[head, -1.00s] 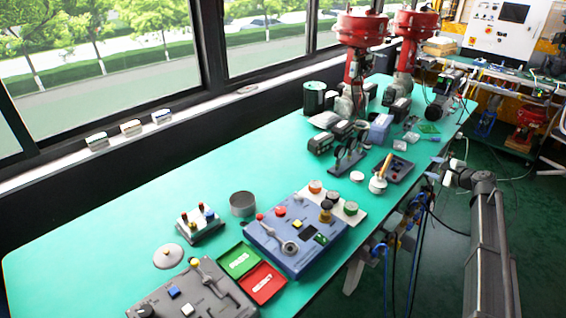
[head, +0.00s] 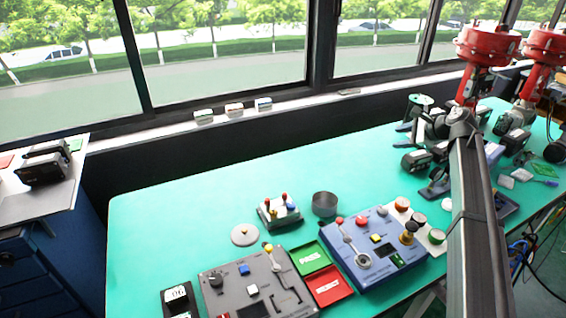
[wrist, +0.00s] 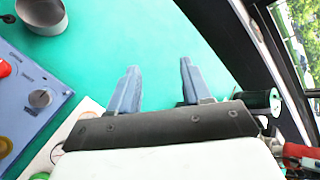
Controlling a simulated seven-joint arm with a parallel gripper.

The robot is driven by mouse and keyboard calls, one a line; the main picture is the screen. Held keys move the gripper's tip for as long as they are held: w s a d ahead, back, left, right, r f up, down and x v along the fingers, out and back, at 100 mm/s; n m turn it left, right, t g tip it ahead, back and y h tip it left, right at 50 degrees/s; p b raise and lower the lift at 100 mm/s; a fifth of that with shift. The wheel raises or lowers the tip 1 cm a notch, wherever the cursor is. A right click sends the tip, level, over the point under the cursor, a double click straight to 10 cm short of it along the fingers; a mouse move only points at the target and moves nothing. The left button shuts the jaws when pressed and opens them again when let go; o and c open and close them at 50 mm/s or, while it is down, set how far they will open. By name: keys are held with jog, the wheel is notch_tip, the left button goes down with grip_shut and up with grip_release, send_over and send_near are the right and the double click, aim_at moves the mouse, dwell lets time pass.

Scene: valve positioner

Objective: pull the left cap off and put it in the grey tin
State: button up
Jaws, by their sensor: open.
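A row of round caps stands on a white plate at the right side of the blue box: an orange cap (head: 402,204) at the left, a black cap (head: 419,219) in the middle and a green cap (head: 437,236) at the right. The grey tin (head: 324,204) is open-topped and stands behind the blue box; it also shows at the top left of the wrist view (wrist: 42,14). My gripper (wrist: 157,88) is open with nothing between its fingers. It is above the teal table, apart from the caps and the tin.
The blue box (head: 375,250) carries a lever and buttons. Left of it are green and red trays (head: 328,286), a grey control box (head: 255,285) and a small block with switches (head: 279,212). A dark green canister (wrist: 265,98) is near my gripper.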

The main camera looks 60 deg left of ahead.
jog(key=s+a+f+n+g+h, duration=0.15)
jog(key=s+a, duration=0.25)
jog(key=s, duration=0.6)
jog(key=s+a+f+h, duration=0.2)
jog(key=s+a+h, duration=0.15)
jog(key=s, duration=0.65)
jog(key=t+h, duration=0.2)
jog(key=h, duration=0.3)
send_near(267, 199)
jog(key=f, duration=0.8)
jog(key=shift+s+f, duration=0.25)
jog(key=shift+s, duration=0.15)
jog(key=shift+c, duration=0.5)
grip_shut()
